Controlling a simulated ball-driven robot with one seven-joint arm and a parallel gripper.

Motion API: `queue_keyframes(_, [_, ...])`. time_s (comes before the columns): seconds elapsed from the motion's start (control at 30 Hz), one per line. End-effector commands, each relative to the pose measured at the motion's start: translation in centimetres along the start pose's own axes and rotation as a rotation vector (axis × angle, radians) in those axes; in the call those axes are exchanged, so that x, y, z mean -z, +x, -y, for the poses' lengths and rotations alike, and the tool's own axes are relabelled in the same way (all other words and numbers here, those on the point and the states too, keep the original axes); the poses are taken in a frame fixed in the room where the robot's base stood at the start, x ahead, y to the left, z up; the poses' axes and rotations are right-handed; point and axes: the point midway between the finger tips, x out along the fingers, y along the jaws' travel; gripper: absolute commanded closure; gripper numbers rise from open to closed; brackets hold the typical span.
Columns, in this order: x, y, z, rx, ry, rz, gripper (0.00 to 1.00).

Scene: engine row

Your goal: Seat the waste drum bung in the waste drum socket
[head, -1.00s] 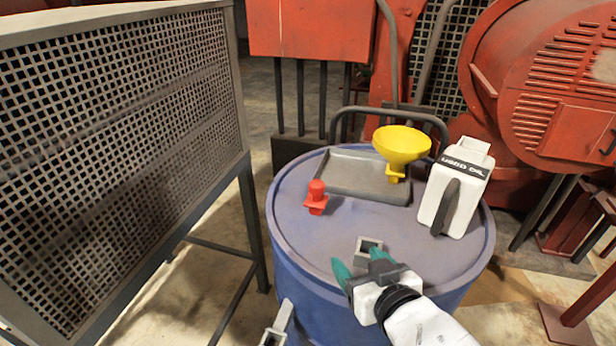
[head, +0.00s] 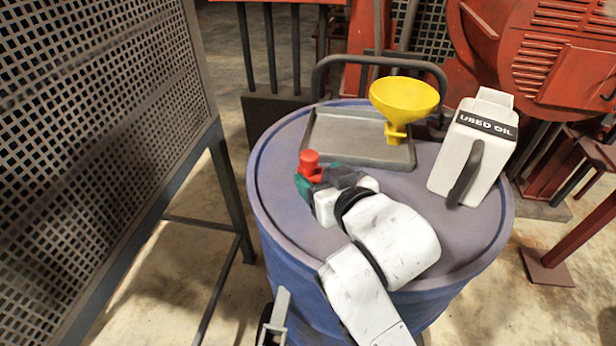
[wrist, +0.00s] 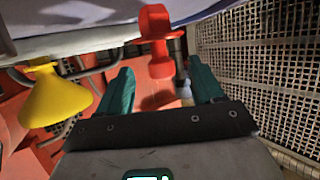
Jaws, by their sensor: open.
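The red waste drum bung (head: 310,160) stands upright on the lid of the blue drum (head: 275,195), left of centre. My gripper (head: 318,176) is low over the lid with its teal fingers open, right at the bung. In the wrist view the bung (wrist: 156,25) shows in the gap between the open fingertips (wrist: 160,72), with space on both sides. I cannot tell whether either finger touches it. The grey square socket, visible on the lid earlier, is hidden behind my arm now.
A grey tray (head: 335,138) with a yellow funnel (head: 404,97) sits at the back of the lid. A white used oil jug (head: 472,150) stands at the right. A mesh panel (head: 90,130) rises left of the drum.

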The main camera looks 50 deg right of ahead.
Motion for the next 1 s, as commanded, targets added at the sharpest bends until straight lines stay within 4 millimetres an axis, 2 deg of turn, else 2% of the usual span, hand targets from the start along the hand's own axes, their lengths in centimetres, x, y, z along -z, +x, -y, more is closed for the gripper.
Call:
queue_keyframes(0.27, [0.5,1.9,-0.1,-0.001,0.000,0.000,0.34])
queue_keyframes(0.4, [1.2,3.9,-0.2,-0.002,0.001,0.001,0.34])
queue_keyframes(0.6, [0.9,6.0,-0.1,-0.001,0.000,0.001,0.34])
queue_keyframes(0.87, [0.8,6.2,-0.1,0.000,0.000,0.000,0.34])
queue_keyframes(1.0, [0.8,6.2,-0.1,0.001,0.000,0.000,0.47])
